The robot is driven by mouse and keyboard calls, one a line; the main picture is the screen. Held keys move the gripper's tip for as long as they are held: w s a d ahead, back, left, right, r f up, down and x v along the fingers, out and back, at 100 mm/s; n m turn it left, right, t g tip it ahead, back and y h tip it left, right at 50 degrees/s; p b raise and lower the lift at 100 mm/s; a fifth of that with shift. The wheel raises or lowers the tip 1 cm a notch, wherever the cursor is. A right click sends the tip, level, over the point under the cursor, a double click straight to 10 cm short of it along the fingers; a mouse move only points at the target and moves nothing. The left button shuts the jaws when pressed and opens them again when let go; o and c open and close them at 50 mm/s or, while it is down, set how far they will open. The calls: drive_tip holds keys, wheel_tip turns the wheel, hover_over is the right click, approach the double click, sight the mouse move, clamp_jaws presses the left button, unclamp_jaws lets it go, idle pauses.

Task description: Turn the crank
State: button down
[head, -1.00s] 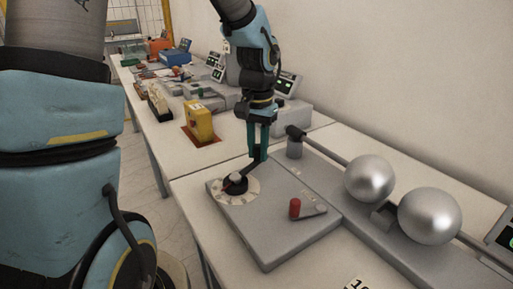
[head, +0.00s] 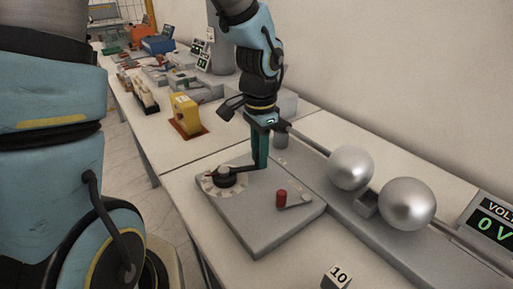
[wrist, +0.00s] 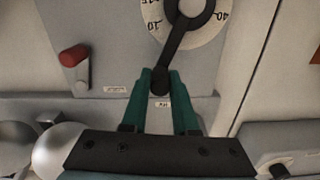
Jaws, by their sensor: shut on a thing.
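A round white dial (head: 208,188) with numbers lies on a grey panel (head: 258,222). A black crank arm (head: 240,173) reaches from its hub toward the right; in the wrist view the black arm (wrist: 176,42) runs from the ring-shaped hub to the fingers. My gripper (head: 260,167) has green fingers pointing down. It is shut on the outer end of the black crank arm, which shows between the fingertips in the wrist view (wrist: 160,76). A second, small crank with a red knob (head: 281,198) stands on the same panel, apart from my gripper.
Two silver spheres (head: 405,204) on a rail stand to the right of the panel. A voltage display (head: 489,222) reads 0 V. A yellow block (head: 186,114) and other devices stand farther back.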

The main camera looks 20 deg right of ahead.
drive_tip(key=shift+s+a, duration=0.1)
drive_tip(key=shift+s, duration=0.35)
idle(0.3)
drive_tip(key=c, duration=0.7)
unclamp_jaws()
wheel_tip(320, 180, up, 11)
drive_tip(key=shift+f+b, duration=0.1)
drive_tip(key=shift+b, duration=0.35)
drive_tip(key=shift+a, duration=0.1)
drive_tip(key=w+a+f+n, duration=0.2)
drive_tip(key=a+n, duration=0.3)
drive_tip(key=a, duration=0.3)
drive_tip(key=w+a+f+n+t, duration=0.1)
drive_tip(key=w+a+f+n, duration=0.1)
drive_tip(key=a+n, duration=0.3)
drive_tip(key=w+a+f+n, duration=0.1)
drive_tip(key=a+f+n, duration=0.3)
drive_tip(key=a, duration=0.8)
drive_tip(key=shift+w+n+t, duration=0.3)
drive_tip(key=shift+w+n, duration=0.1)
drive_tip(key=shift+n, duration=0.1)
